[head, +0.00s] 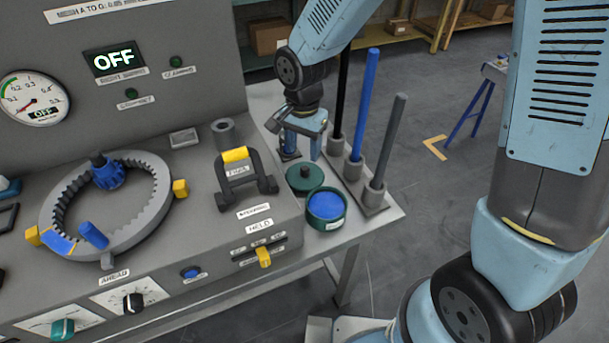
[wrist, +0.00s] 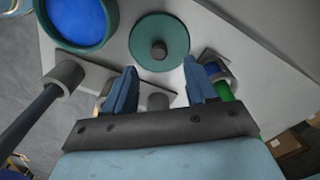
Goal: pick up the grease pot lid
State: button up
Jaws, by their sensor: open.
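The grease pot lid (head: 304,178) is a dark green disc with a dark knob in its middle. It lies flat on the light table beside the grease pot (head: 326,217), a green pot with blue contents. In the wrist view the lid (wrist: 160,42) lies just beyond my fingertips, roughly centred between them, and the pot (wrist: 76,48) is to its left. My gripper (wrist: 160,80) is open and empty, its two blue fingers apart and not touching the lid. In the head view my gripper (head: 303,150) is above and behind the lid.
Upright black, blue (head: 365,100) and grey (head: 389,140) rods stand in holders right of the lid, close to my gripper. A grey console with a black handle (head: 236,172) and a toothed ring (head: 60,215) is on the left. The table's right edge is near.

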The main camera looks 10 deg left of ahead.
aim_at(305, 167)
jog(key=shift+w+d+f, duration=0.1)
jog(key=shift+f, duration=1.55)
jog(key=shift+w+d+f, duration=0.1)
jog(key=shift+f, duration=1.55)
grip_shut()
